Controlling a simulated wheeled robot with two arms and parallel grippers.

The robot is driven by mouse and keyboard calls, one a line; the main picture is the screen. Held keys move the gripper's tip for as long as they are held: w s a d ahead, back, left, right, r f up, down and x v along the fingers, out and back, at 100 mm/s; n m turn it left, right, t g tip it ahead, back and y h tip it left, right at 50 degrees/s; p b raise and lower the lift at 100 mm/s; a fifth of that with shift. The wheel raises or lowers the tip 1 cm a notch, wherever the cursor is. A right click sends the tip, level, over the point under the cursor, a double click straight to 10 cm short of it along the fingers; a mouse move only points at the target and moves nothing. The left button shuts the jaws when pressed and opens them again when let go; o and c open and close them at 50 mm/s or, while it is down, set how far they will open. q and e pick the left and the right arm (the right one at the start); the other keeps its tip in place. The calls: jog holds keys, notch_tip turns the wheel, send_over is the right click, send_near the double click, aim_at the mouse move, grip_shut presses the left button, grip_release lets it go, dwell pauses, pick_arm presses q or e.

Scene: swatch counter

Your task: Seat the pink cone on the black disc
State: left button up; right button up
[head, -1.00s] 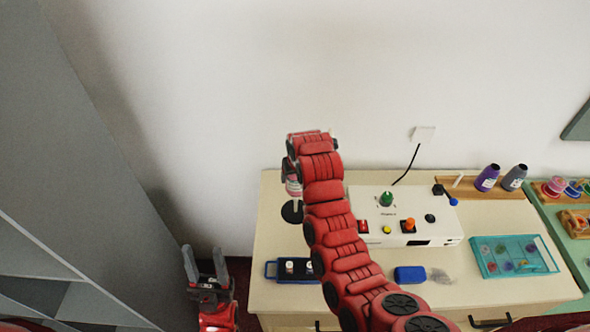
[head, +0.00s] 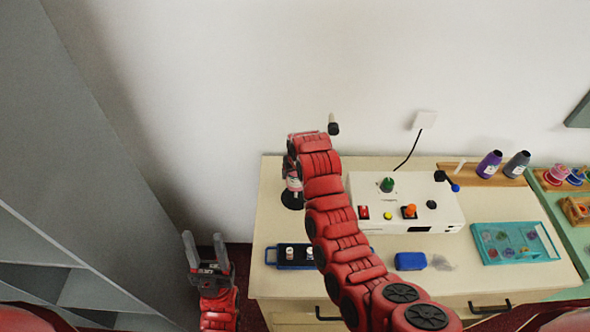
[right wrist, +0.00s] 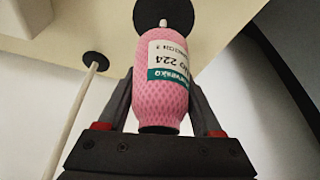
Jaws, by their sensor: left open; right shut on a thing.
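The pink cone (right wrist: 170,80), with a white and teal label, is between the fingers of my right gripper (right wrist: 165,115) in the right wrist view. A pale tip at its far end overlaps the black disc (right wrist: 163,14). In the head view the cone (head: 293,184) shows partly below my right gripper (head: 291,160), just above the black disc (head: 292,202) on the counter. I cannot tell whether cone and disc touch. My right arm hides part of this area. My left gripper (head: 206,255) is open and empty, left of the counter.
A pale pole (right wrist: 72,112) with another black disc stands beside the cone in the right wrist view. A white control box (head: 400,210), blue tray (head: 290,256), blue block (head: 410,261) and teal tray (head: 515,243) are on the counter. A small dark cylinder (head: 333,126) shows above my arm.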

jog(key=shift+f+b, duration=1.55)
jog(key=shift+f, duration=1.35)
jog(key=o, duration=1.5)
jog(key=shift+s+r+b, duration=0.2)
jog(key=shift+r+b, duration=0.15)
jog(key=shift+r, duration=0.15)
jog(key=b+v, duration=0.2)
jog(key=v, duration=0.5)
jog(key=shift+b, duration=0.3)
jog(key=shift+p+v, duration=4.15)
jog(key=shift+v, duration=0.5)
jog(key=shift+d, duration=0.1)
